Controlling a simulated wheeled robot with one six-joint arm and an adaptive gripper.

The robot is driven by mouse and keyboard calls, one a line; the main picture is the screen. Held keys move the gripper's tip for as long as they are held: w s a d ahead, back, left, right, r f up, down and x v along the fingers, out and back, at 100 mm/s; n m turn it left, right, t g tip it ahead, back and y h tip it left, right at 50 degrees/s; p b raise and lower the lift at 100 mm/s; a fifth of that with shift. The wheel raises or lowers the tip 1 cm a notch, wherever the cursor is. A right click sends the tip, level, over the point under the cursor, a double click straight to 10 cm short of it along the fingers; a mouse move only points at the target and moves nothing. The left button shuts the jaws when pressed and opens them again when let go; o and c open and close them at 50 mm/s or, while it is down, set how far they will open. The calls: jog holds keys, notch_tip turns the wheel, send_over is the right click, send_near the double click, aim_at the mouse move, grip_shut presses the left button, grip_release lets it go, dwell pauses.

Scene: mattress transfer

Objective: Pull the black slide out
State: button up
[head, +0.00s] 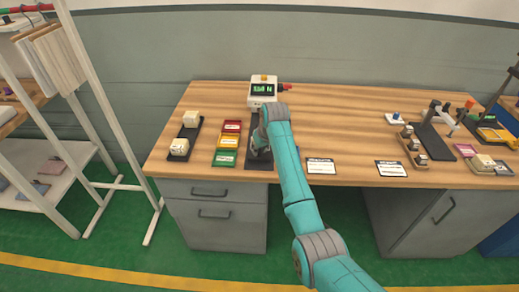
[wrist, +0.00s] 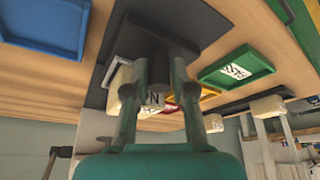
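A long black slide plate (wrist: 97,92) lies flat on the wooden table, in front of the white device with a green-lit display (head: 263,92). In the head view the slide's front part (head: 257,163) shows below my gripper. A dark upright block (wrist: 143,42) stands on it in the wrist view. My gripper (head: 261,146) is low over the slide, partly hidden by my arm. In the wrist view its fingers (wrist: 165,75) are at the dark block; I cannot tell whether they touch it or are shut on it.
Red, yellow and green trays (head: 226,159) lie left of the slide. A black tray (head: 188,135) with two cream blocks stands farther left. A blue tray (wrist: 45,22) lies on the slide's other side. White cards (head: 320,166) lie to the right.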

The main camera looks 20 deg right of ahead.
jog(key=shift+o, duration=0.3)
jog(key=shift+s+a, duration=0.1)
jog(key=shift+s, duration=0.05)
jog(key=v, duration=1.2)
jog(key=shift+s, duration=0.1)
